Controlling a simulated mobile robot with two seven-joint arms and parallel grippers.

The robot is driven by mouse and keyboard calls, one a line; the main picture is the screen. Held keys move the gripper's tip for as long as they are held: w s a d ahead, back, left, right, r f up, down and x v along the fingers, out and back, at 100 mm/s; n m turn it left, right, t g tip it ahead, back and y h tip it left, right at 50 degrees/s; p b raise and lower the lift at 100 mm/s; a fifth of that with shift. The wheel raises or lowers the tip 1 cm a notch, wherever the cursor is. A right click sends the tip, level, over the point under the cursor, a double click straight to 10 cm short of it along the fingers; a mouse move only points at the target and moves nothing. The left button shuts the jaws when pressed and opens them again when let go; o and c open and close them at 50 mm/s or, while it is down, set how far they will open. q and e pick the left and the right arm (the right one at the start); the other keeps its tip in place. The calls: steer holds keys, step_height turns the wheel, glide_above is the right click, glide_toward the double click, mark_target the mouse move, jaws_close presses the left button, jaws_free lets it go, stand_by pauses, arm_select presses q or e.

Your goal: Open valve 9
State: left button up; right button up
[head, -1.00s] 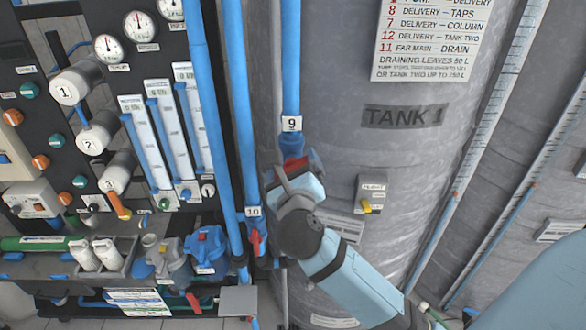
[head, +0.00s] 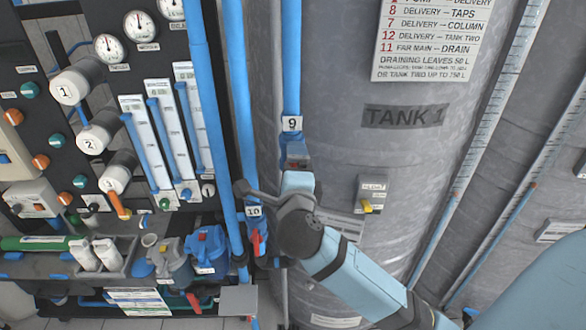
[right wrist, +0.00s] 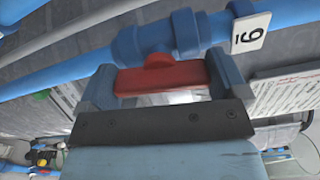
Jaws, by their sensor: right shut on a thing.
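Valve 9 sits on a blue vertical pipe (head: 291,60) below its white tag "9" (head: 292,123). In the head view my right gripper (head: 297,160) is at the valve and hides most of it. In the right wrist view the blue valve body (right wrist: 155,38) and the tag (right wrist: 251,33) show. The red handle (right wrist: 160,77) lies between the two fingers of my right gripper (right wrist: 162,85), which is shut on it. The handle runs roughly along the pipe there. My left gripper is not in view.
Valve 10, with its tag (head: 253,211) and red handle (head: 256,242), is just below left of my gripper. The grey tank (head: 400,190) stands close behind. A small box with a yellow knob (head: 367,206) is to the right.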

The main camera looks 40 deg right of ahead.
steer(key=shift+r+n, duration=0.1)
steer(key=shift+n, duration=0.8)
steer(key=o, duration=0.6)
steer(key=shift+w+d, duration=0.1)
steer(key=shift+s+a, duration=0.25)
steer(key=shift+s, duration=0.1)
steer(key=b+v, duration=0.3)
steer(key=v, duration=1)
